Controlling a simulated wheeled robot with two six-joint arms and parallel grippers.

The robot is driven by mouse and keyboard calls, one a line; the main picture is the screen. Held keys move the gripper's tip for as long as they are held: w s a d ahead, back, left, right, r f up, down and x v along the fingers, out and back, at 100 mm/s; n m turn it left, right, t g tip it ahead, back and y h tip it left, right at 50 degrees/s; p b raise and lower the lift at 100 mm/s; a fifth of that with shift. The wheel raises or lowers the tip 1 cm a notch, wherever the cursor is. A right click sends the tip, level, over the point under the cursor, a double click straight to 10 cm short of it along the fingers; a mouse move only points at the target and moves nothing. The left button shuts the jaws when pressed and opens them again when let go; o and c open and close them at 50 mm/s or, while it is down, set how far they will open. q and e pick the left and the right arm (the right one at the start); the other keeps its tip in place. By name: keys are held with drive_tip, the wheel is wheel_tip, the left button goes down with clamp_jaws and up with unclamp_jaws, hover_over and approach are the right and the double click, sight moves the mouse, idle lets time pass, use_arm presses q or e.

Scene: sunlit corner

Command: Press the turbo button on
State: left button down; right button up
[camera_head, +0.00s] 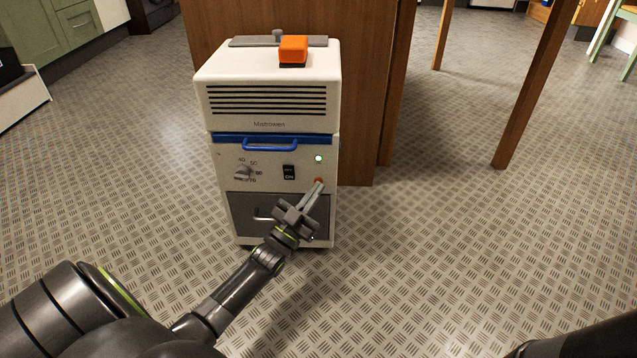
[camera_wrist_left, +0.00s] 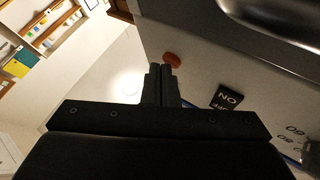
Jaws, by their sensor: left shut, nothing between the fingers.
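A white machine (camera_head: 225,155) stands on the floor against a wooden panel. On its front a small red button (camera_head: 318,180) sits below a lit green light (camera_head: 318,158). No label shows that it is the turbo button. In the left wrist view the red button (camera_wrist_left: 172,60) is just beyond my fingertips. My left gripper (camera_head: 318,187) is shut and empty, its tips right at the red button and partly covering it in the head view. I cannot tell whether they touch. The gripper also shows in the left wrist view (camera_wrist_left: 162,72). My right gripper is out of view.
The front also has a black ON rocker switch (camera_head: 289,172), a numbered dial (camera_head: 243,172), a blue handle (camera_head: 270,145) and a grey drawer (camera_head: 250,205). An orange block (camera_head: 293,48) is on top. Wooden legs (camera_head: 530,85) stand at right; floor between is clear.

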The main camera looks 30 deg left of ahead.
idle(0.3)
use_arm(q)
drive_tip(key=shift+s+d+p, duration=0.3)
drive_tip(key=shift+s+p, duration=0.15)
drive_tip(key=s+d+p, duration=0.2)
drive_tip(key=s, duration=0.1)
drive_tip(key=s+d+p, duration=0.1)
drive_tip(key=s, duration=0.1)
idle(0.4)
idle(0.4)
